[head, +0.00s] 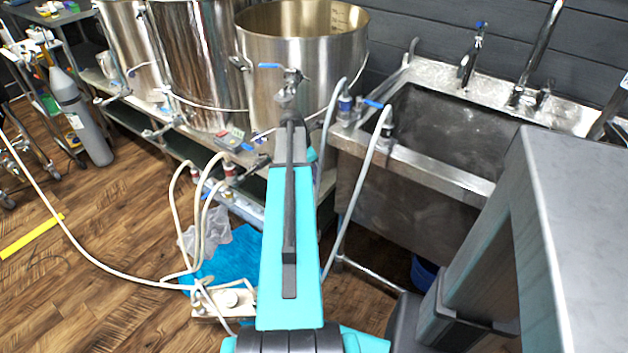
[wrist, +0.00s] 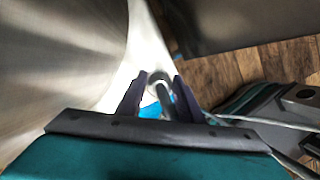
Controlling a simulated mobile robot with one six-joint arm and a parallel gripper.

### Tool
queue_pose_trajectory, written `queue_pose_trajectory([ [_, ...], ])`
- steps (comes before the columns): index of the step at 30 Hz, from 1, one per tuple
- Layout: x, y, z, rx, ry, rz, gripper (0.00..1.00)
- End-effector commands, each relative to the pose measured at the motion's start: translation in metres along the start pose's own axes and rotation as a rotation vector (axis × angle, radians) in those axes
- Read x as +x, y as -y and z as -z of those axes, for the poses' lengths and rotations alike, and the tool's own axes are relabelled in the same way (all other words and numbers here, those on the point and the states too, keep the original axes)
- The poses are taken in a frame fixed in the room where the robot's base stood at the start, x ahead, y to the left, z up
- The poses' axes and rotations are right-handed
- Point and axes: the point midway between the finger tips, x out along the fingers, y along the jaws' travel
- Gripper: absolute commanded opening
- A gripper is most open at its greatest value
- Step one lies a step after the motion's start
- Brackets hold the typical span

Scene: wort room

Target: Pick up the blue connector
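In the head view my arm hides the fingers.
Large steel kettles (head: 300,50) stand on a low bench behind my arm. A steel sink (head: 440,175) is at the right. Pale hoses (head: 205,225) and a blue sheet (head: 232,262) lie low near the bench. Open wood floor (head: 110,230) is at the left.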

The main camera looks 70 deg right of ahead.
Motion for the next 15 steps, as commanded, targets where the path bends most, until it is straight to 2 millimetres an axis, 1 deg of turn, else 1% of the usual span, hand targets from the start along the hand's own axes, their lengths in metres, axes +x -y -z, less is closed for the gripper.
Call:
queue_pose_trajectory([
  [1,0.0,0.0,-0.0001,0.0,0.0,0.0,0.24],
  [3,0.0,0.0001,-0.0002,0.0,0.0,0.0,0.12],
  [5,0.0,0.0001,-0.0002,0.0,0.0,0.0,0.03],
  [15,-0.0021,0.0001,-0.0013,0.001,0.0,0.0,0.02],
])
